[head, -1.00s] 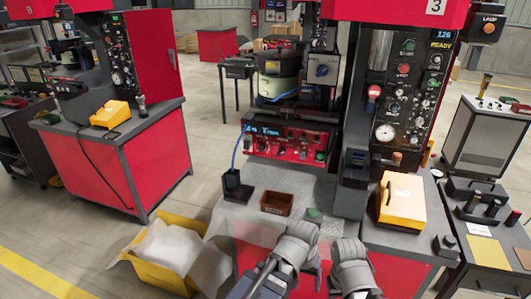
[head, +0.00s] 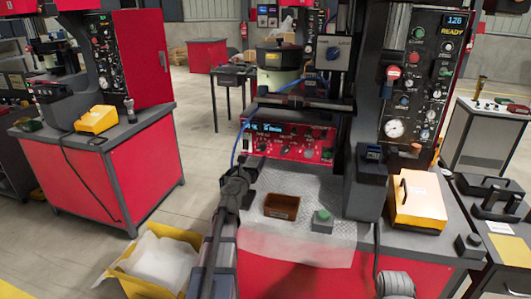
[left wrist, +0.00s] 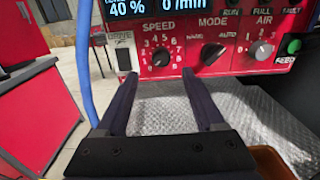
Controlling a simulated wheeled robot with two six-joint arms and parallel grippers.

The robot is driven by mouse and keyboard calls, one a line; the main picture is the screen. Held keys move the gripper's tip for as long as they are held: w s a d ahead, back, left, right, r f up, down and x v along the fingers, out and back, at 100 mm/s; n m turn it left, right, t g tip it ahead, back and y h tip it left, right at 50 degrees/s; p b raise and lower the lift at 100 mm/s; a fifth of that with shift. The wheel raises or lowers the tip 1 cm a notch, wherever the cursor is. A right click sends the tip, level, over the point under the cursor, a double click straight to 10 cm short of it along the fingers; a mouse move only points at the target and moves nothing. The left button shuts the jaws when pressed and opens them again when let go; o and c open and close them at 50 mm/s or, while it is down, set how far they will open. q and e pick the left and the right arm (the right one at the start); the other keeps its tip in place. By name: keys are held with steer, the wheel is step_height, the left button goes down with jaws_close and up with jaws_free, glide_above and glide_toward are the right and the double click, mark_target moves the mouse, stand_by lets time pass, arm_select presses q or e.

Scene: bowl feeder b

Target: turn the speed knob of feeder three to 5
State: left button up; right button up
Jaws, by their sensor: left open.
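The red control panel (head: 290,134) of the feeder stands behind the work surface in the head view. In the left wrist view, its black speed knob (left wrist: 160,57) sits under the word SPEED, inside a ring of numbers. The display above it (left wrist: 123,8) reads 40 %. I cannot clearly read the knob's pointer. My left gripper (left wrist: 160,78) is open and empty. Its fingers point toward the panel, with the knob in line with the gap, a little beyond the tips. In the head view, my left gripper (head: 240,172) is near the panel's left end.
The mode knob (left wrist: 212,54) is right of the speed knob, and a blue cable (left wrist: 84,60) runs at the left. A yellow case (head: 418,201) is at the right.

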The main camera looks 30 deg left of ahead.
mark_target(261, 148)
arm_select(q)
steer(key=shift+x, duration=3.95)
steer(key=shift+d, duration=0.1)
steer(key=shift+c, duration=0.2)
jaws_close()
